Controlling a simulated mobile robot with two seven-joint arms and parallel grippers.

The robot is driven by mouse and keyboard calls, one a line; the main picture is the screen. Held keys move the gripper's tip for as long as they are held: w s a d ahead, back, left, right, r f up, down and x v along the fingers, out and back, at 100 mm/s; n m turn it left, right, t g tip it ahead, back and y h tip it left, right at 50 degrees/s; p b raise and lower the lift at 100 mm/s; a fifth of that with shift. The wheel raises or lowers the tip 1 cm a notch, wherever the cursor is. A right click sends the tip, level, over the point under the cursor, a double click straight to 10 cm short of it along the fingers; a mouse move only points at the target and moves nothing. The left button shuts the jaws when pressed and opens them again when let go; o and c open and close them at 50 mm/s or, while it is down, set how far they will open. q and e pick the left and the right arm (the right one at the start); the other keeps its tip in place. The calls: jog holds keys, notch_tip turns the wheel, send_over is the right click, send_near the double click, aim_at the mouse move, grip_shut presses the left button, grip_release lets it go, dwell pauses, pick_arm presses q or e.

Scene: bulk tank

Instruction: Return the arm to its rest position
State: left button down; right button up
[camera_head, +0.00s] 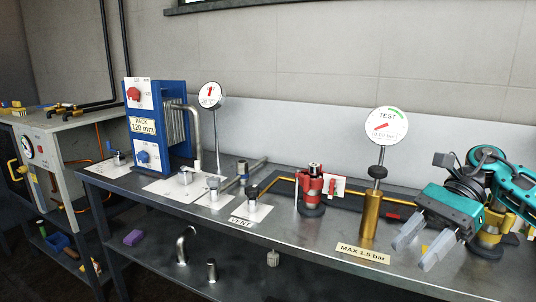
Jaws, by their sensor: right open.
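My right gripper (418,253) is at the right side of the view, at the end of my teal arm, over the front right part of the metal bench (310,236). Its two pale fingers are apart, pointing down and to the left, with nothing seen between them. It is to the right of a brass cylinder (370,215) that carries a round TEST gauge (386,126). I cannot tell whether the fingertips touch the bench. My left gripper does not show.
A red valve (312,188) and a blue plate pack (142,123) stand on the bench. A small gauge on a thin post (211,96) is beside the pack. A MAX 1.5 bar label (362,253) lies near the front edge. A grey cabinet (57,163) is at the left.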

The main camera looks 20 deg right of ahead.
jog(key=w+a+f+m+t+y+p, duration=0.1)
jog(key=w+a+f+m+t+y, duration=0.25)
jog(key=a+m+t, duration=0.6)
jog(key=w+a+f+m+t+y+p, duration=0.1)
jog(key=w+a+f+m+t+y, duration=0.4)
jog(key=m, duration=0.8)
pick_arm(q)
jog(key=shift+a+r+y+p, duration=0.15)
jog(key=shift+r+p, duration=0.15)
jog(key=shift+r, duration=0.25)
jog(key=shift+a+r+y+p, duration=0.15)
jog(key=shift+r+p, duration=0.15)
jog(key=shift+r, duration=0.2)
pick_arm(e)
jog(key=s+a+f+m+g+h, duration=0.1)
jog(key=s+f+m+h, duration=0.6)
jog(key=m, duration=0.8)
jog(key=s+f+m+h, duration=0.8)
jog(key=f+m+h, duration=0.2)
jog(key=f+m, duration=0.4)
jog(key=shift+a+f+m+g, duration=0.2)
jog(key=shift+a+m+g, duration=0.15)
jog(key=shift+m, duration=0.5)
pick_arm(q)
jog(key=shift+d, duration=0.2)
pick_arm(e)
jog(key=shift+c, duration=0.3)
